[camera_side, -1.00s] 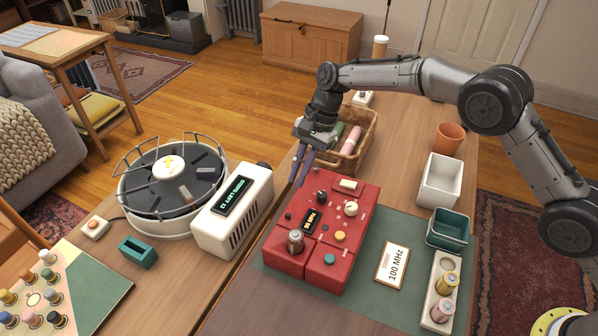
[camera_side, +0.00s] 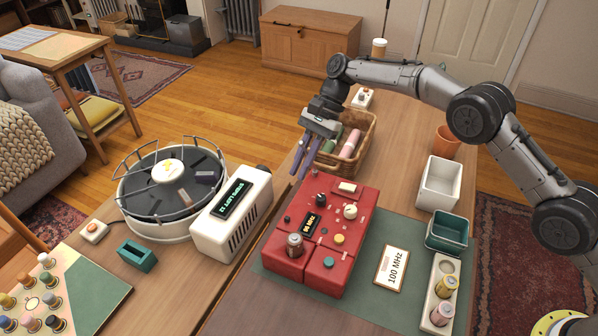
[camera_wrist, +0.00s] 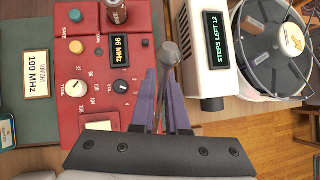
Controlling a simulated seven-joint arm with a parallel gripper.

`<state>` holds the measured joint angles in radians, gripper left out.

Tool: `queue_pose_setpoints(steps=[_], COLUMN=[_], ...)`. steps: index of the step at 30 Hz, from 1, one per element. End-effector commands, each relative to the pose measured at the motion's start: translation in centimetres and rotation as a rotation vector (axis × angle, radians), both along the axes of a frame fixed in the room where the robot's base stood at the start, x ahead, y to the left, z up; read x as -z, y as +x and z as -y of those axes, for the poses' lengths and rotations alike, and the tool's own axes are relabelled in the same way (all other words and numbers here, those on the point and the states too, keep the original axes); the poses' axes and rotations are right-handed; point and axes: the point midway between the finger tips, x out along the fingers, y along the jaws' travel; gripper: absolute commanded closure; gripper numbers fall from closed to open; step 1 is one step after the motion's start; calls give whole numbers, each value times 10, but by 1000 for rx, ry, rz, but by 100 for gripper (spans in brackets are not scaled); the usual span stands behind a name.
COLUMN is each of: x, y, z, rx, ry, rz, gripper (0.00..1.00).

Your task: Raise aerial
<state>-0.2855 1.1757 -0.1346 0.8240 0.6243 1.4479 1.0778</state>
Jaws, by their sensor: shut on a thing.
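The red radio (camera_side: 345,225) lies on a green mat in the side view, with knobs, buttons and a small display. It also shows in the wrist view (camera_wrist: 80,60), where its display (camera_wrist: 120,49) reads 96 MHz. My gripper (camera_side: 300,170) is above the radio's far left edge, purple fingers pointing down. In the wrist view, my gripper (camera_wrist: 163,90) is shut on the aerial, a thin grey rod with a rounded grey tip (camera_wrist: 168,54) beyond the fingers. In the side view I cannot make out the aerial clearly.
A wicker basket (camera_side: 371,141) with rolled items stands close behind my gripper. A white box (camera_side: 232,212) reading "STEPS LEFT 12" in the wrist view and a round carousel (camera_side: 130,205) are to the left. A card (camera_side: 392,265) reads 100 MHz.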

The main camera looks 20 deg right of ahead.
Motion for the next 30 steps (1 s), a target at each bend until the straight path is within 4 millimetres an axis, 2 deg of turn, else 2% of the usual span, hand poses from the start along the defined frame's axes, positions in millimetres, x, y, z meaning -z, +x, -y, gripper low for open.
queue_pose_setpoints(steps=[10,22,23,27,30], x=[-9,-11,-11,-11,-11], y=[10,9,9,9,9], z=[8,10,10,9,9], rx=[2,0,0,-1,-1], ry=[105,114,113,114,114], rz=[-95,-108,-108,-109,-109], gripper=[100,100,84,59,56])
